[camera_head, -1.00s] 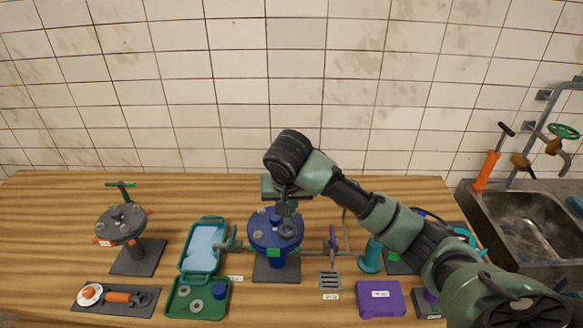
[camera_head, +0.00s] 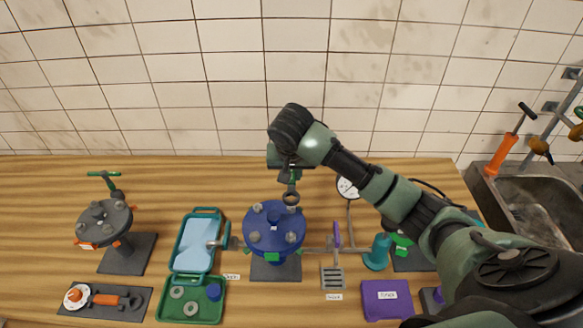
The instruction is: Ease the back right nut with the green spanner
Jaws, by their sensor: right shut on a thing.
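The blue round flange (camera_head: 274,244) stands on a dark base at the middle of the bench, with nuts around its top. The back left nut (camera_head: 257,207), front left nut (camera_head: 254,236) and front right nut (camera_head: 291,237) show. My right gripper (camera_head: 287,165), partly hidden by its own wrist, is shut on the green spanner (camera_head: 292,198). The spanner's dark ring end is at the flange's back right edge and covers the place of the back right nut. I cannot tell whether the ring is around that nut or above it. My left gripper is not in view.
A grey flange (camera_head: 104,223) on a stand is at the left. A teal tray (camera_head: 177,258) and a green tray (camera_head: 162,309) with rings lie left of the blue flange. A purple block (camera_head: 387,312) and teal bottle (camera_head: 376,255) stand to the right. My right arm crosses the right side.

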